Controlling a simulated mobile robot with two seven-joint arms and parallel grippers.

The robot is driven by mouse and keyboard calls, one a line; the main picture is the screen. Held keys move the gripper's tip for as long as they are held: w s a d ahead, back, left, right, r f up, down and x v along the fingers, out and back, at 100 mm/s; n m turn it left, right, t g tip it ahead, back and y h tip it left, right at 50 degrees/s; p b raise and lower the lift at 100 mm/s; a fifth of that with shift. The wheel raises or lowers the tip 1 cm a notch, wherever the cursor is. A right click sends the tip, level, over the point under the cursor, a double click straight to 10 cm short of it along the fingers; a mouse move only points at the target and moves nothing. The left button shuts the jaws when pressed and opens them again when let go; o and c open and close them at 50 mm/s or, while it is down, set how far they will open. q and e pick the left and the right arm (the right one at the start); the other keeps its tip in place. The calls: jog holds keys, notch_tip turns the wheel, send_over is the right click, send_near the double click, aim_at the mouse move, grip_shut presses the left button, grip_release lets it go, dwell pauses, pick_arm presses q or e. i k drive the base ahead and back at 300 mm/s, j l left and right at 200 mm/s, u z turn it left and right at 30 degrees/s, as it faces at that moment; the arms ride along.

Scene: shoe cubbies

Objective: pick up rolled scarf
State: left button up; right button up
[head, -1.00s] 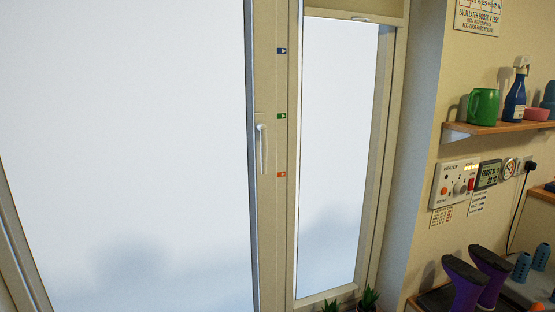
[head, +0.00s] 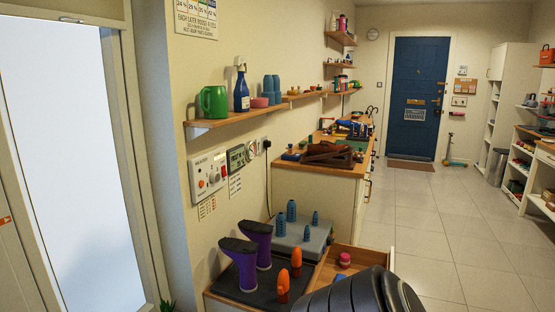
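I cannot make out a rolled scarf for certain in the head view. A small pink item (head: 344,260) lies in an open wooden drawer or tray (head: 345,257) at the lower middle; it is too small to tell what it is. A dark rounded part, likely one of my arm links, covers the bottom right of the middle and hides what lies behind it. Neither of my grippers shows.
A wooden counter (head: 290,160) runs along the left wall towards a blue door (head: 415,95). The tiled floor (head: 440,220) is clear.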

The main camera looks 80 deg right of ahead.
aim_at(345, 260)
jog(key=z, duration=2.2)
jog(key=l+u, duration=0.2)
jog(key=l, duration=0.45)
jog(key=k+l+u, duration=0.2)
jog(key=l, duration=0.45)
jog(key=i+l, duration=0.05)
jog(key=i, duration=0.05)
